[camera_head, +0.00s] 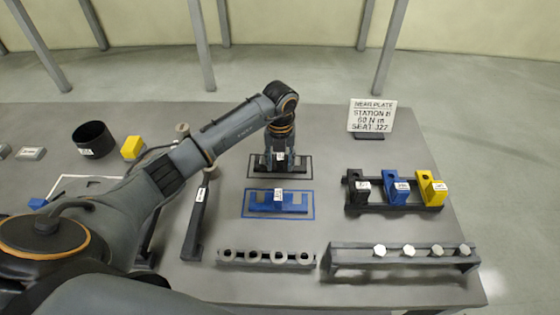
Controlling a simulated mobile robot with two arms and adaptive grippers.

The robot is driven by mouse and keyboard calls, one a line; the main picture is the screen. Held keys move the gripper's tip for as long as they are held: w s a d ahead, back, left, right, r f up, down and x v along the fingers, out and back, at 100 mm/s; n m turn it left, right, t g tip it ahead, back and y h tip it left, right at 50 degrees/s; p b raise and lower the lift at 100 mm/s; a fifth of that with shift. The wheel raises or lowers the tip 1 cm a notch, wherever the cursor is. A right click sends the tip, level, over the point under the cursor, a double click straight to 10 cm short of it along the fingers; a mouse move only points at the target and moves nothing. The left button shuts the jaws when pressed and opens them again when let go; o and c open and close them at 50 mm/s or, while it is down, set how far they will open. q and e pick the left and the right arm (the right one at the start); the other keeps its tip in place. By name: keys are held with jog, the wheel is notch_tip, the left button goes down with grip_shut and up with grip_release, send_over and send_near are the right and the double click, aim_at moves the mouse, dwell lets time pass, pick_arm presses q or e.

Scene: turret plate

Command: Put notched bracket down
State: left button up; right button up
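My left gripper (279,160) points straight down over the black-outlined area in the middle of the table. A dark bracket (299,165) with a white label is at its fingertips, inside the black outline (309,177). The fingers and bracket are both dark and overlap, so I cannot tell whether the fingers still grip it or whether it rests fully on the table. A blue notched bracket (262,206) with a white label lies in the blue outline (246,216) just in front. My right gripper is not in view.
On the right, a dark rack (411,209) holds black, blue and yellow blocks. A rail with pale knobs (345,260) and a row of grey rings (240,258) stand in front. A sign (371,116) stands at the back right. A black cylinder (94,139) and yellow block (132,148) are left.

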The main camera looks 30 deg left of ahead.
aim_at(280, 160)
pick_arm(q)
jog(key=shift+r, duration=0.15)
jog(key=shift+r, duration=0.25)
notch_tip(280, 160, up, 12)
jog(key=b, duration=0.3)
jog(key=shift+f, duration=0.2)
